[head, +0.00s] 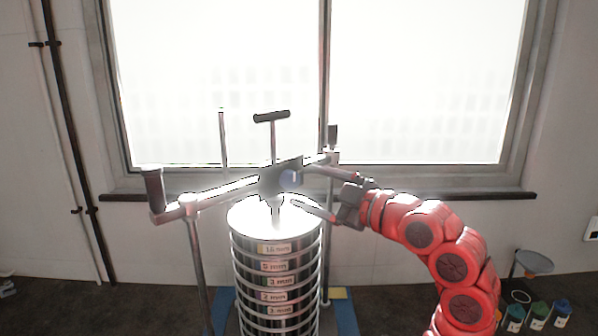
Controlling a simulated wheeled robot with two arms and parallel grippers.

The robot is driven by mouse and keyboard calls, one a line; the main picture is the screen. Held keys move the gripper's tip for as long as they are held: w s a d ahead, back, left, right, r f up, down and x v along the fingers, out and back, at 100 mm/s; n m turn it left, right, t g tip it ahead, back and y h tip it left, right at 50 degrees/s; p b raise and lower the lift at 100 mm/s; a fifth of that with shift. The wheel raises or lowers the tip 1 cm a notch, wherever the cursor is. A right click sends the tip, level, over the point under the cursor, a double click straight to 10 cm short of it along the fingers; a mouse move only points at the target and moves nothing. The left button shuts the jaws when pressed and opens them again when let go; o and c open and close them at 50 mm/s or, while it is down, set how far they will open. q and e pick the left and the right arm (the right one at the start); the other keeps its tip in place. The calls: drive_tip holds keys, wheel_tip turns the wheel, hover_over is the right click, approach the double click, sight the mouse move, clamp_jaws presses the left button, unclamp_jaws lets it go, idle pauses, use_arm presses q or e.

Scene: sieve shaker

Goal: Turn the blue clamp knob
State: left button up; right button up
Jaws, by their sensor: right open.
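My right gripper (304,186) comes in from the right and is open. Its upper fingertip is just right of and above the knob, and its lower fingertip is below it. I cannot tell whether the fingers touch the knob. The sieve stack (275,255) stands upright under the bar, with size labels on its front. My left gripper is not in view.
A black T-handle (271,116) rises behind the block. Upright posts (197,260) flank the stack, and a dark grip (153,189) is at the bar's left end. A window is behind. Small bottles (538,313) stand at lower right.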

sight(295, 182)
drive_tip(key=shift+p+x, duration=0.45)
drive_tip(key=shift+x, duration=1.2)
clamp_jaws()
